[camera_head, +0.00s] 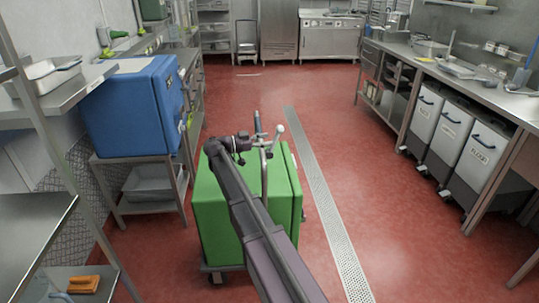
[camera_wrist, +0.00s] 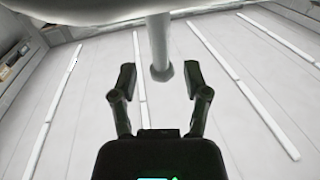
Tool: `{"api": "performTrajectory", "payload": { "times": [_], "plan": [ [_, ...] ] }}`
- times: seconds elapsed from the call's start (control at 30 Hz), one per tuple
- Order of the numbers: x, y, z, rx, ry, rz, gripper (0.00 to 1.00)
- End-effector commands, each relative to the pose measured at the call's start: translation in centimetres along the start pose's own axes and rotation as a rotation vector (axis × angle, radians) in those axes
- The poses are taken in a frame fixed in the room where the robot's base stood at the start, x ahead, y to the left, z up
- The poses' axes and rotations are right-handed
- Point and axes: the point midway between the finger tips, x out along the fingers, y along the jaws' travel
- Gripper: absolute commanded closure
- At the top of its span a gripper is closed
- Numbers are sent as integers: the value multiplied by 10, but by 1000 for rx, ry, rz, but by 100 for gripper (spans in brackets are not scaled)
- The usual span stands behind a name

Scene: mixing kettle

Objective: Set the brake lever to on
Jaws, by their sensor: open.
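The brake lever, a thin grey rod with a pale ball knob (camera_head: 279,129), stands at the top of the green cabinet (camera_head: 215,205) in the head view. My gripper (camera_wrist: 160,70) is open in the wrist view, with one dark finger on each side. A pale rod (camera_wrist: 159,40) with a small collar end reaches down between the fingers in the picture, with a gap on both sides. A large pale rounded shape (camera_wrist: 90,8) fills the top edge. I cannot tell whether these are parts of the lever. In the head view my arm hides part of the cabinet, and the gripper is small beside the lever.
A curved metal bar (camera_head: 264,175) rises beside my arm at the cabinet. A blue box (camera_head: 125,115) stands on a steel stand to the left. White wheeled bins (camera_head: 452,130) stand under the right counter. The red floor (camera_head: 380,200) between is clear, with a drain grate (camera_head: 330,210).

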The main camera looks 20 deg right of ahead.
Motion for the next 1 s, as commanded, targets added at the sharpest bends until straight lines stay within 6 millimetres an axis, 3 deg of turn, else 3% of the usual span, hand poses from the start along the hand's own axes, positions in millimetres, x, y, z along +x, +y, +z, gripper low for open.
{"api": "performTrajectory", "payload": {
  "times": [0.4,1.0],
  "plan": [
    [36,0,0,0,0,0,39],
    [40,-1,0,0,0,-1,39]
  ]
}}
